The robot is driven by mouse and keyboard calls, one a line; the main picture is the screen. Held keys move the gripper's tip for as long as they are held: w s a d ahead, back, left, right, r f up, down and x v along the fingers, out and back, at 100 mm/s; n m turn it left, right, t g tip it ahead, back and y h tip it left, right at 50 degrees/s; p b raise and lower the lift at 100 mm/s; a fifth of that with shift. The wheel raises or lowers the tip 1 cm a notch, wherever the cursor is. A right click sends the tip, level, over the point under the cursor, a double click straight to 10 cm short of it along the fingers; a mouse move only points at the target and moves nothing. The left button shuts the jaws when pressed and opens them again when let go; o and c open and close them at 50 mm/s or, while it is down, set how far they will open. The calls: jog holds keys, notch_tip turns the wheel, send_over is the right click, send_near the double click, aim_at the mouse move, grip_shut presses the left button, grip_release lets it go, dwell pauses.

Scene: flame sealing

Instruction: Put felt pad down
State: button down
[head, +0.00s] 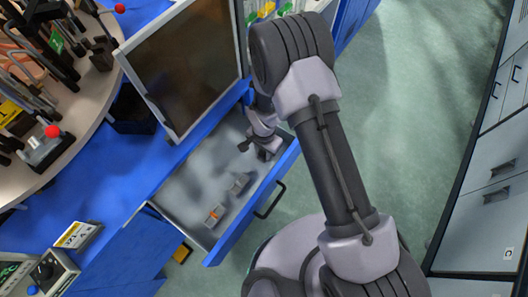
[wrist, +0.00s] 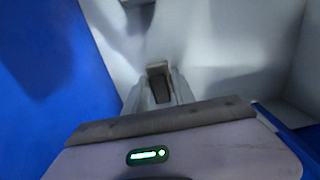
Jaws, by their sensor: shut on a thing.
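My gripper (head: 262,152) reaches down into the open drawer, near its right end. In the wrist view my gripper (wrist: 159,84) is shut on a small grey piece, which I take to be the felt pad (wrist: 160,90). The pad shows a paler upper edge and a dark face between the fingers. The drawer (head: 178,203) has a pale inside and a blue front. In the head view the pad is too small and too covered by the gripper to make out. I cannot tell whether it touches the drawer floor.
A grey block (head: 238,184) and a small piece with an orange band (head: 215,214) lie in the drawer, left of my gripper. A dark framed panel (head: 188,70) stands on the blue worktop behind. The drawer's front wall (head: 250,212) carries a dark handle (head: 271,201).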

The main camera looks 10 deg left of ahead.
jog(key=c, duration=1)
grip_release()
jog(key=shift+c, duration=0.2)
jog(key=w+d+r+t+p, duration=0.1)
jog(key=w+d+r+p, duration=0.2)
jog(key=r, duration=1.3)
jog(key=d+r+p, duration=0.3)
jog(key=r+p, duration=0.1)
jog(key=r, duration=1.2)
jog(key=s+d+r+t+y, duration=0.1)
jog(key=s+d+r+t, duration=0.1)
jog(key=s+d+r, duration=0.4)
jog(key=s+d+r+t+y, duration=0.1)
jog(key=s+d+r, duration=0.6)
jog(key=r, duration=0.7)
jog(key=shift+s+d+t, duration=0.2)
jog(key=shift+s+t, duration=0.7)
jog(key=shift+s, duration=0.35)
jog(key=shift+r, duration=0.1)
